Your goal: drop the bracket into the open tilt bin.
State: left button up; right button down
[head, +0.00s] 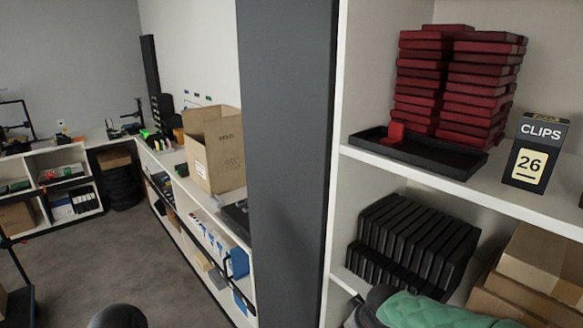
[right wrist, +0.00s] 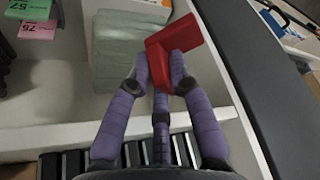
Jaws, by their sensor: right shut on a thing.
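A red angled bracket (right wrist: 182,38) shows at the top middle of the right wrist view. My right gripper (right wrist: 160,68) has purple jointed fingers and is shut on the bracket, which sticks out past the fingertips. The fingers cover part of the bracket's lower end. Neither gripper shows clearly in the head view. I cannot pick out an open tilt bin for sure in either view.
Slanted black items (head: 415,240) stand below. A dark post (head: 290,160) borders it. The wrist view shows a pale green stack (right wrist: 130,50).

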notch_tip(320, 180, down, 10)
jog(key=b, duration=0.2)
jog(key=shift+s+d+f+m, duration=0.2)
jog(key=shift+s+m, duration=0.1)
jog(key=shift+s, duration=0.15)
